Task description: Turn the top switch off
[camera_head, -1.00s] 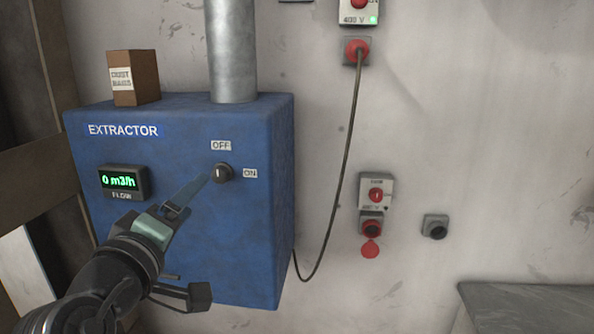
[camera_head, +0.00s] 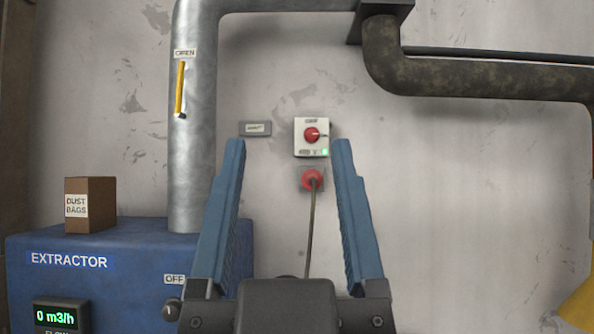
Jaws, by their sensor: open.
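The top switch is a white wall box with a red rotary knob (camera_head: 312,135). Its knob's pale mark points to the right, and a small green light glows at the box's lower right corner. A red plug (camera_head: 311,180) with a cable sits in the socket just below it. My gripper (camera_head: 288,142) is open and empty, its two blue fingers pointing up toward the wall. In the picture the switch lies between the fingertips, nearer the right one. The fingers look closer to the camera than the switch, and I see no contact.
The blue extractor (camera_head: 130,262) stands at lower left, with a dust bags box (camera_head: 90,205) on top and a flow display (camera_head: 58,316). A metal duct (camera_head: 192,150) with a yellow handle (camera_head: 180,88) rises left of the switch. A dark pipe (camera_head: 480,82) runs at upper right.

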